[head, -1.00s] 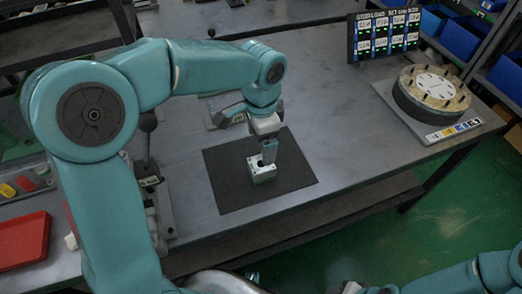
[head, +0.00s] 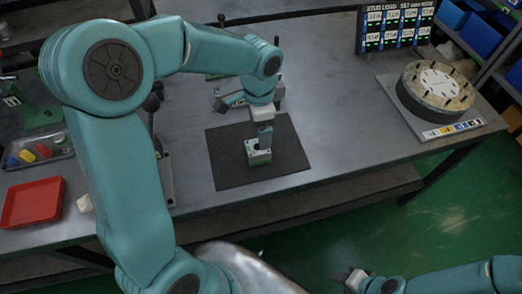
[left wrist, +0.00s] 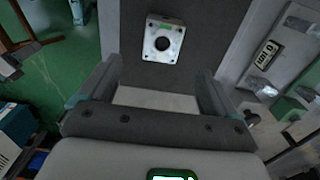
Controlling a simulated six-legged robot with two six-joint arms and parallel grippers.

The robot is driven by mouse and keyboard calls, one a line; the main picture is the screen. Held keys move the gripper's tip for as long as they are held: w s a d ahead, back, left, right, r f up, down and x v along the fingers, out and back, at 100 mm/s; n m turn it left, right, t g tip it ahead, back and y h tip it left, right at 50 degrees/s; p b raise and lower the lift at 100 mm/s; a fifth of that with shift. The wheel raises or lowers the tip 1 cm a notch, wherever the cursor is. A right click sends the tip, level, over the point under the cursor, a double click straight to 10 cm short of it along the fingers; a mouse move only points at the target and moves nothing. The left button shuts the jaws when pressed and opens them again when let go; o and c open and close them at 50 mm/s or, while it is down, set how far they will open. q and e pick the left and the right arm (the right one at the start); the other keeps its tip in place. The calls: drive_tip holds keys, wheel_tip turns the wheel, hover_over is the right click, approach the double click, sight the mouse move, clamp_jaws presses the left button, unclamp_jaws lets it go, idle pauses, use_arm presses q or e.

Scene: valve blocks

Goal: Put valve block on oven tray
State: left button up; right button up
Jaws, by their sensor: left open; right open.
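The valve block (head: 259,152) is a small pale metal block with a dark round hole in its top. It rests on a dark mat on the bench. In the left wrist view the block (left wrist: 163,38) lies just beyond the fingertips, centred between them. My left gripper (head: 265,138) is open, pointing down over the block, and part of the block is hidden behind it. I cannot tell whether they touch. My right gripper (head: 355,276) is open and empty at the bottom edge, away from the bench. A red tray (head: 33,204) is at the left; nothing marks it as the oven tray.
The dark mat (head: 225,170) lies mid-bench. A metal tray (head: 62,150) of coloured pieces sits behind the red tray. A round studded fixture (head: 436,85) and a label board (head: 396,24) stand at the right. Bench between mat and fixture is clear.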

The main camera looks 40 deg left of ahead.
sight(258, 151)
use_arm(q)
drive_tip(key=f, duration=1)
drive_tip(key=shift+s+a+f, duration=0.1)
drive_tip(key=shift+a+f, duration=0.05)
drive_tip(key=shift+a, duration=0.15)
drive_tip(key=c, duration=1.5)
